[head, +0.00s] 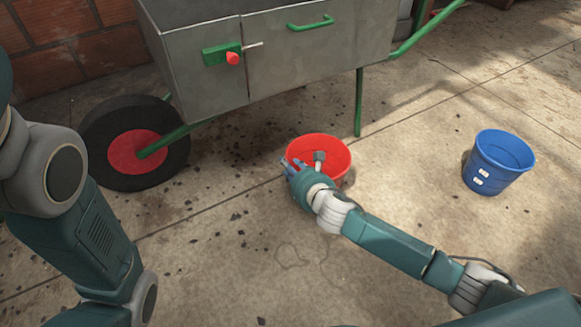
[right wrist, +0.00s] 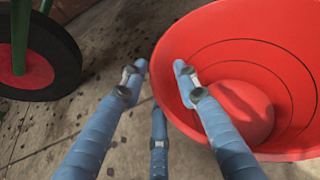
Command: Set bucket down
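A red bucket (head: 334,172) stands upright on the concrete floor under the grey cart, apparently empty. It also fills the right side of the right wrist view (right wrist: 235,40). My right gripper (head: 302,163) is at the bucket's near-left rim. In the right wrist view the right gripper's (right wrist: 160,76) blue fingers are spread apart, one over the inside of the bucket and the others outside the rim. No finger is seen pressing the wall. A blue bucket (head: 497,162) stands apart on the floor to the right. My left gripper is out of view.
A grey metal cart (head: 300,45) with green legs and handles stands just behind the red bucket. Its black wheel with a red hub (head: 135,150) is to the left. A brick wall (head: 60,40) is at the back left. Floor between the buckets is clear.

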